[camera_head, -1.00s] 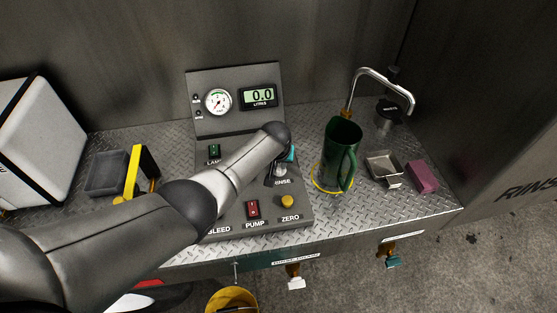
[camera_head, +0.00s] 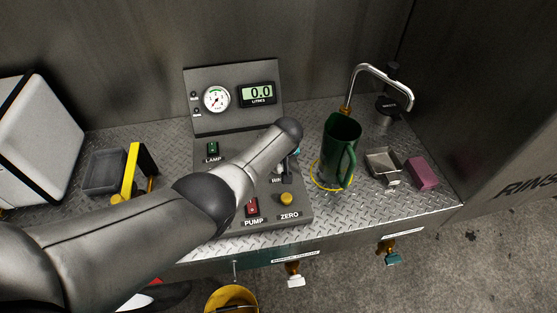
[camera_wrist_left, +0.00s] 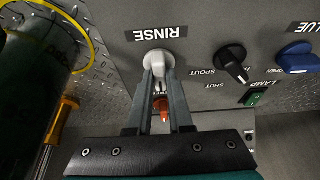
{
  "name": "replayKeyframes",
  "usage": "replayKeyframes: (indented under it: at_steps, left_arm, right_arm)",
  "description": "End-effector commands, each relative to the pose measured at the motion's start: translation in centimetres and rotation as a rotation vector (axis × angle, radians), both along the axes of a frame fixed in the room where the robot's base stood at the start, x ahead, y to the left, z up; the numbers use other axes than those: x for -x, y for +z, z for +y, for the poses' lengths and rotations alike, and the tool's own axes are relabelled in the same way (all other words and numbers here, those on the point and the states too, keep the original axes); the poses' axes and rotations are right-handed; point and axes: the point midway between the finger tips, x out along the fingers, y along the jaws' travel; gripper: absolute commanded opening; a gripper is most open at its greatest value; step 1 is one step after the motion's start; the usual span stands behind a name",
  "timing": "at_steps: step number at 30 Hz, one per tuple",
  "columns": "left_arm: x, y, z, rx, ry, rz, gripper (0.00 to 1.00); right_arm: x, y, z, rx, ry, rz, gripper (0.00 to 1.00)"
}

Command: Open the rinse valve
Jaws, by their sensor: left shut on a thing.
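The rinse valve's pale knob (camera_wrist_left: 158,62) stands on the grey panel just below the RINSE label in the left wrist view. My left gripper (camera_wrist_left: 158,75) is shut on this knob, one finger on each side. In the head view my left arm reaches over the control panel (camera_head: 235,230), and the left gripper (camera_head: 286,172) is at the RINSE label, partly hidden by my wrist. How far the knob is turned cannot be told. My right gripper is not in view.
A metal tray (camera_head: 383,163) and a pink block (camera_head: 422,173) lie farther right. A black spout knob (camera_wrist_left: 231,57) neighbours the rinse knob.

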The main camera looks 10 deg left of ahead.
Motion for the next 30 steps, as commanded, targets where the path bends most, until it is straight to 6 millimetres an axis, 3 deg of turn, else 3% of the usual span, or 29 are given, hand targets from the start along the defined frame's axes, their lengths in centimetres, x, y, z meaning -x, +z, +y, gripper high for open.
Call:
replayKeyframes:
  at_steps: [3,4,11,22,30]
  left_arm:
    - [0.0,0.0,0.0,0.002,0.003,0.001,0.0]
    - [0.0,0.0,0.0,0.002,0.003,0.001,0.22]
    - [0.0,0.0,0.0,0.001,0.002,0.001,0.48]
    - [0.1,0.4,-0.1,0.001,0.0,0.0,0.49]
    - [1.1,3.2,-0.5,0.002,0.0,-0.002,0.49]
  right_arm:
    - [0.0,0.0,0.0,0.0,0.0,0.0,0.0]
    - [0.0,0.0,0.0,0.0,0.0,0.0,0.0]
    - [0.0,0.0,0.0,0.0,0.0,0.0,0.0]
    - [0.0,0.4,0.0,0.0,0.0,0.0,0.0]
    - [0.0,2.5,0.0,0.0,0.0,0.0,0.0]
